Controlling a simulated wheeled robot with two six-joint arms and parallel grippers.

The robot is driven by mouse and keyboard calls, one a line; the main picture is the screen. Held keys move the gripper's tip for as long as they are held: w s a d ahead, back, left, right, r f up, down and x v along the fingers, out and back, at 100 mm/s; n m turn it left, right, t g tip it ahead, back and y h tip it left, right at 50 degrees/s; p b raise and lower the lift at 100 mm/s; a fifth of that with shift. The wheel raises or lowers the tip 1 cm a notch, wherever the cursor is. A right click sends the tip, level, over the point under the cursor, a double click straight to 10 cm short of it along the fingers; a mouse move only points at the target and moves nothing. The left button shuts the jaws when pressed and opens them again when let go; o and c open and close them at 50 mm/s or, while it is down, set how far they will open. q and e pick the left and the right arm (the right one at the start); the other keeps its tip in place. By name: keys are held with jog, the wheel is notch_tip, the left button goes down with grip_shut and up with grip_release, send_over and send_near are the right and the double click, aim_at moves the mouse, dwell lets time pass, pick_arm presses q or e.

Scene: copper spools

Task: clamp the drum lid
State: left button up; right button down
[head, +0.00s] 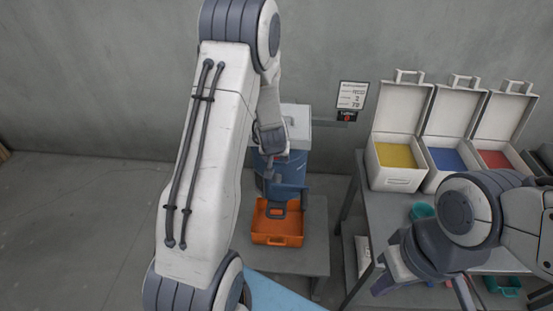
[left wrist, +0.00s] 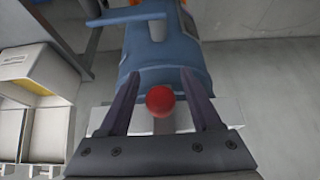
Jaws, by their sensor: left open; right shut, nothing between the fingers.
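A blue drum (head: 294,170) with a pale grey lid (head: 298,118) stands behind my left arm in the head view, partly hidden by it. My left gripper (head: 272,162) is at the drum's upper front and is open. In the left wrist view, a red ball knob (left wrist: 160,101) on a short grey stem lies between the spread fingers, with gaps to both sides. The blue drum (left wrist: 165,55) is just beyond it. My right gripper (head: 384,284) is shut and empty at the lower right, above the table's near side.
An orange tray (head: 277,239) sits on a low grey stand (head: 314,258) before the drum. Open white cases with yellow (head: 396,155), blue (head: 447,159) and red (head: 495,159) insides stand on the grey table (head: 385,210) at right. A teal bowl (head: 422,211) is near my right arm.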

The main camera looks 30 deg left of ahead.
pick_arm(q)
jog(key=p+v, duration=0.3)
jog(key=v, duration=0.7)
jog(key=shift+d+f, duration=0.1)
jog(key=shift+d, duration=0.05)
